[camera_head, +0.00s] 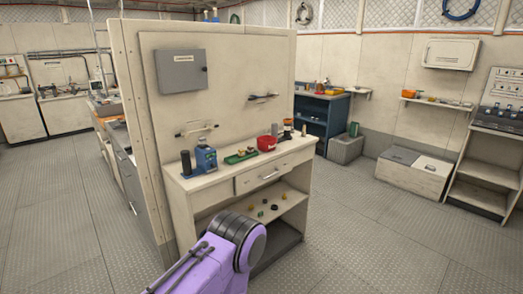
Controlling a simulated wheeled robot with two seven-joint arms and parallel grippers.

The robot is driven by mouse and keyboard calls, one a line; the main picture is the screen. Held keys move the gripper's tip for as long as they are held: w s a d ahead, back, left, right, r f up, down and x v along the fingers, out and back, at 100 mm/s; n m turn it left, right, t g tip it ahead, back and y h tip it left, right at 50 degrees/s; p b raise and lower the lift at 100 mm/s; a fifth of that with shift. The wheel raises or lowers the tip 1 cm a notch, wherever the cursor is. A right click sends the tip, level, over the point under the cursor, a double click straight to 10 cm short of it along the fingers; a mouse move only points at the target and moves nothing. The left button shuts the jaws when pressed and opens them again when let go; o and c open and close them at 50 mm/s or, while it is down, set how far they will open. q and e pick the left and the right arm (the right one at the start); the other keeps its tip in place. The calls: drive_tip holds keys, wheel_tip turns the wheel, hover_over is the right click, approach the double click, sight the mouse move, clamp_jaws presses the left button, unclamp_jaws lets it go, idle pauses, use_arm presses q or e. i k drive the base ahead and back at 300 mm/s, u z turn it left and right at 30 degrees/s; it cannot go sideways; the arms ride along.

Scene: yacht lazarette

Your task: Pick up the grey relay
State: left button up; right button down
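I cannot pick out a grey relay for certain; the small things are too small to tell at this distance. A bench (215,180) with a pale top stands against a partition in the middle. On it are a dark cylinder (186,164), a blue device (206,159), a green tray (241,156) with small items, and a red bowl (267,143). Several small yellow, green and dark parts (262,212) lie on the open shelf below. A purple arm link of mine shows at the bottom, in front of the bench's lower left. Neither gripper is in view.
A grey wall box (181,71) hangs on the partition (228,62) above the bench. A blue workbench (322,117), a low pale box (413,173) and an open-shelved console (489,145) stand farther right. The floor (355,225) right of the bench is clear.

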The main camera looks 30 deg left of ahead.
sight(202, 141)
drive_tip(key=z, duration=0.05)
drive_tip(key=i, duration=2.05)
drive_tip(key=u, duration=1.6)
drive_tip(key=i, duration=1)
drive_tip(key=u, duration=1)
